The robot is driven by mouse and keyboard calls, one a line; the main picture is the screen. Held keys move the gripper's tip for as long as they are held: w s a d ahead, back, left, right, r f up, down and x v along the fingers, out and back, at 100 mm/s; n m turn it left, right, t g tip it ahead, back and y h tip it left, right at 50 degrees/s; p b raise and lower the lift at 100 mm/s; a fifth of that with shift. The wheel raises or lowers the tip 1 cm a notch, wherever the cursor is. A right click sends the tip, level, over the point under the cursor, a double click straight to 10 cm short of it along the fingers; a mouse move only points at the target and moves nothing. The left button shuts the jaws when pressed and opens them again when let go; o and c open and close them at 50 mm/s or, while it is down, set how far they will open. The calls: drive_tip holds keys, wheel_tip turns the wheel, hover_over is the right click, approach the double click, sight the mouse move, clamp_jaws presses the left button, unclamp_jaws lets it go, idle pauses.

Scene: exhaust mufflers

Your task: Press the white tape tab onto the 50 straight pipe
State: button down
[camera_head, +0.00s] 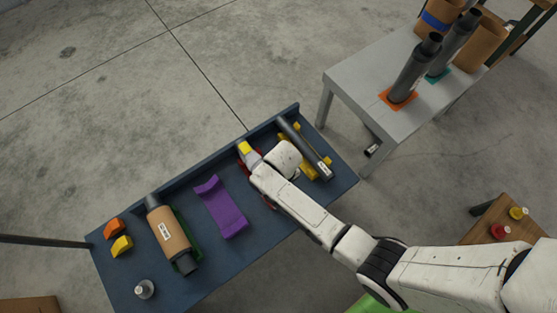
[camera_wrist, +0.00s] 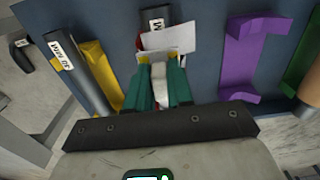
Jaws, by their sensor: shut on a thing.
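My gripper (camera_wrist: 159,62) has teal fingers and is shut on a white flat piece, the tape tab (camera_wrist: 182,38), at its fingertips. In the head view the gripper (camera_head: 246,152) is over the far half of the blue table, partly hidden by my wrist. The 50 straight pipe (camera_wrist: 77,75) is a dark grey tube with a white label, to the left of the gripper in the wrist view and apart from it. In the head view the pipe (camera_head: 303,147) lies in a yellow cradle (camera_head: 311,170) at the table's right end.
Beneath the tab is a dark labelled part (camera_wrist: 156,18), with red beside it. A purple cradle (camera_head: 221,207), a tan muffler (camera_head: 170,228) and orange and yellow blocks (camera_head: 121,246) are on the blue table (camera_head: 262,243). A grey table (camera_head: 355,85) with upright pipes stands at upper right.

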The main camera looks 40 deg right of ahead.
drive_tip(key=shift+w+f+b, duration=0.1)
drive_tip(key=shift+f+b, duration=0.55)
drive_tip(key=shift+b, duration=0.05)
wheel_tip(320, 180, down, 4)
drive_tip(key=b, duration=0.4)
drive_tip(key=shift+f+b, duration=0.7)
drive_tip(key=shift+f, duration=0.25)
drive_tip(key=shift+f, duration=0.4)
drive_tip(key=shift+r, duration=0.1)
drive_tip(key=shift+r+p, duration=0.45)
drive_tip(key=shift+p, duration=0.05)
drive_tip(key=shift+f+b, duration=0.3)
drive_tip(key=shift+f, duration=0.2)
idle(1.1)
drive_tip(key=shift+r+p, duration=3.5)
drive_tip(key=shift+p, duration=0.15)
